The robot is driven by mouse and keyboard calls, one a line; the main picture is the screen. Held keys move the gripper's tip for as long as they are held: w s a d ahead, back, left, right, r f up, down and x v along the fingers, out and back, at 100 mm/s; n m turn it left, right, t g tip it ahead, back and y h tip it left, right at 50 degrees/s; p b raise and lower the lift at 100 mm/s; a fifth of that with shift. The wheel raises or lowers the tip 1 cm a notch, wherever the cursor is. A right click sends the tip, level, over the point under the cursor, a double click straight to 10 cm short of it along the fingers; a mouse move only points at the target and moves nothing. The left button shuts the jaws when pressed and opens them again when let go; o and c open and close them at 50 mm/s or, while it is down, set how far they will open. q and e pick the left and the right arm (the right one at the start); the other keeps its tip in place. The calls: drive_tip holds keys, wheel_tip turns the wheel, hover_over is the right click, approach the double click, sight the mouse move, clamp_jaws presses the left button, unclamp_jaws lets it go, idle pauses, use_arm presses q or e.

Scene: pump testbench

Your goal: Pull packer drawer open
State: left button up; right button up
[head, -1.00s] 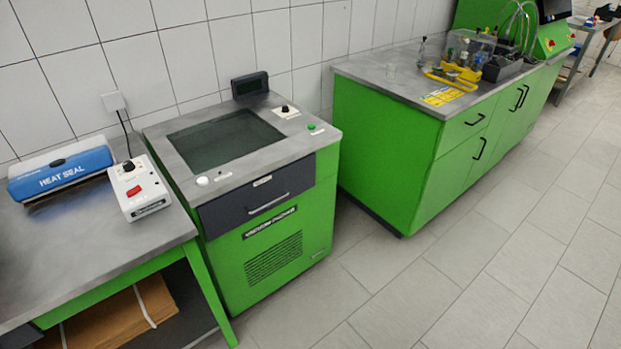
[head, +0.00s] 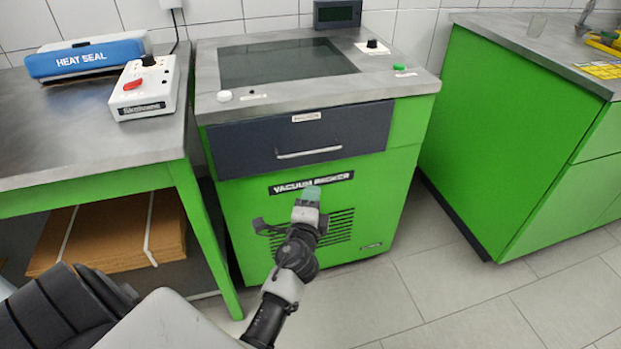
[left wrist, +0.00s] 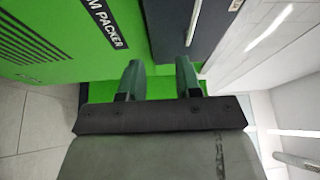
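The vacuum packer (head: 235,225) is a green cabinet with a grey top. Its dark grey drawer (head: 240,140) looks shut, flush under the top, with a pale bar handle (head: 308,153) across its front. My left gripper (head: 312,192) is in front of the cabinet, below the handle and near the name label (head: 285,188). In the left wrist view, the two green fingers of the left gripper (left wrist: 159,70) are apart with nothing between them. The drawer (left wrist: 212,28) and handle (left wrist: 193,24) show beyond the fingertips, apart from them. My right gripper is out of view.
A bench (head: 60,130) with a blue heat sealer (head: 85,58) and a white control box (head: 145,90) stands left of the packer. A green cabinet (head: 490,130) stands to the right. The tiled floor (head: 480,310) in front is clear.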

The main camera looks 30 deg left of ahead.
sight(311, 152)
use_arm(q)
drive_tip(key=shift+t+y, duration=0.4)
drive_tip(key=shift+y, duration=0.5)
drive_tip(key=w+a+r, duration=0.1)
drive_tip(key=w+a, duration=0.1)
drive_tip(key=w, duration=0.1)
drive_tip(key=w+a+r, duration=0.2)
drive_tip(key=w, duration=0.1)
drive_tip(key=w+a+r, duration=0.2)
drive_tip(key=w, duration=0.1)
drive_tip(key=shift+a+r, duration=0.2)
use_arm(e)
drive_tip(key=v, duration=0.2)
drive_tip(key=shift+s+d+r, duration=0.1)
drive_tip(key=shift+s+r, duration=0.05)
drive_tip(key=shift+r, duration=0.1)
use_arm(q)
drive_tip(key=shift+m, duration=0.3)
clamp_jaws()
